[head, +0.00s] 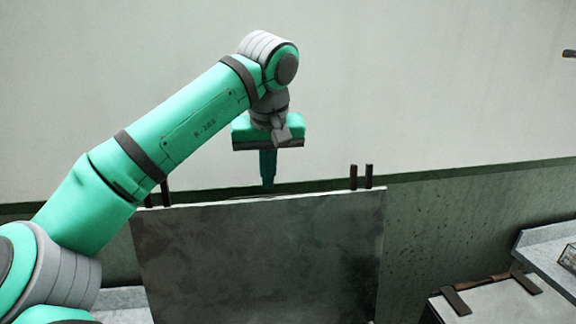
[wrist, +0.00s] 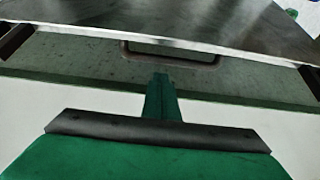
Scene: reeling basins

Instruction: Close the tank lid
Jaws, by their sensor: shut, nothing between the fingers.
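The tank lid (head: 260,260) is a dark grey mottled panel standing raised and steep in the middle of the head view. Its edge and surface (wrist: 200,20) fill the top of the wrist view. A dark loop-shaped handle (wrist: 172,62) shows just below that edge. My gripper (head: 268,184) is shut and empty, fingers pointing down at the far side of the lid's top edge, their tips close to it. In the wrist view, the green fingers (wrist: 161,82) point toward the handle; I cannot tell whether they touch. The tank below is mostly hidden by the lid.
Paired dark posts (head: 361,177) stand at the lid's top right, with others at its top left. A pale lidded unit (head: 500,302) with a dark-and-brown handle is at lower right, beside a grey ledge (head: 550,240). A pale wall (head: 420,80) rises behind.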

